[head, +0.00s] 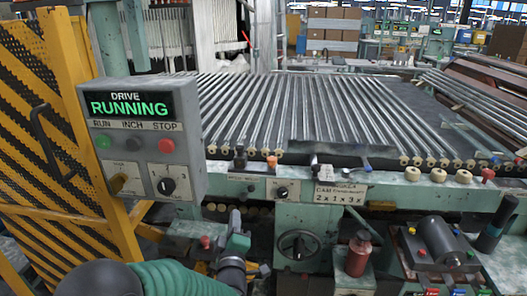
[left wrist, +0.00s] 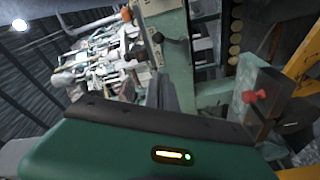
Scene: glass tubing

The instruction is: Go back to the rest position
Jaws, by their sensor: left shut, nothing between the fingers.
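My left gripper (head: 236,217) is low in the head view, in front of the green machine and just right of the control box. It is shut and empty, with its fingers pointing up and away from me. In the left wrist view the green gripper body (left wrist: 150,150) fills the bottom, with a small lit indicator on it. The control box (head: 140,140) has a display reading "DRIVE RUNNING", with green, dark and red buttons and a black knob below. My right gripper is not in view.
The machine bed (head: 300,110) with many glass tubes lies ahead. A yellow mesh guard (head: 60,130) stands at the left. A red bottle (head: 358,255) and a dark motor (head: 438,240) stand at the front right. A handwheel (head: 298,245) is right of my left gripper.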

